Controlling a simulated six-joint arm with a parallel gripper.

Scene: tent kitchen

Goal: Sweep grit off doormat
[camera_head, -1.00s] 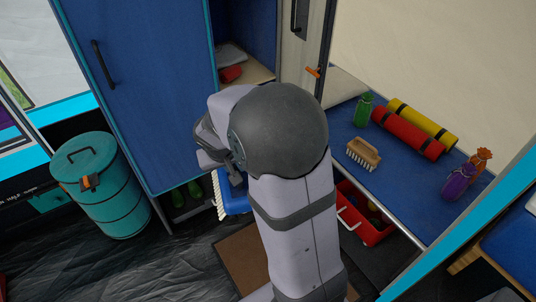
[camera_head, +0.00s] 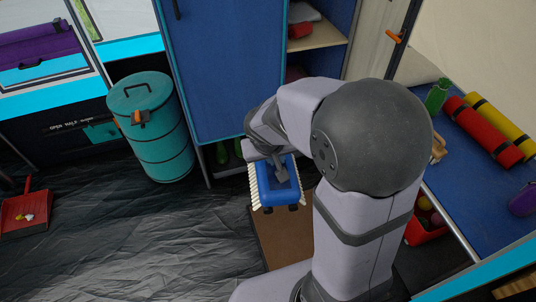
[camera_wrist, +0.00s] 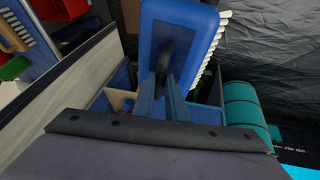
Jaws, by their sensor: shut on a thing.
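My gripper (camera_head: 281,172) is shut on a blue brush (camera_head: 268,197) with white bristles along its sides. In the wrist view the brush (camera_wrist: 190,24) sits at my fingertips (camera_wrist: 164,98). The brown doormat (camera_head: 281,236) lies on the dark floor, partly hidden by my arm and the brush. The brush shows at the mat's far left corner; I cannot tell whether it touches the mat. No grit can be made out on the visible part of the mat. A red dustpan (camera_head: 20,222) with small pale bits on it lies on the floor at far left.
A teal barrel (camera_head: 152,135) stands left of the blue cabinet (camera_head: 222,70). The floor between dustpan and mat is clear.

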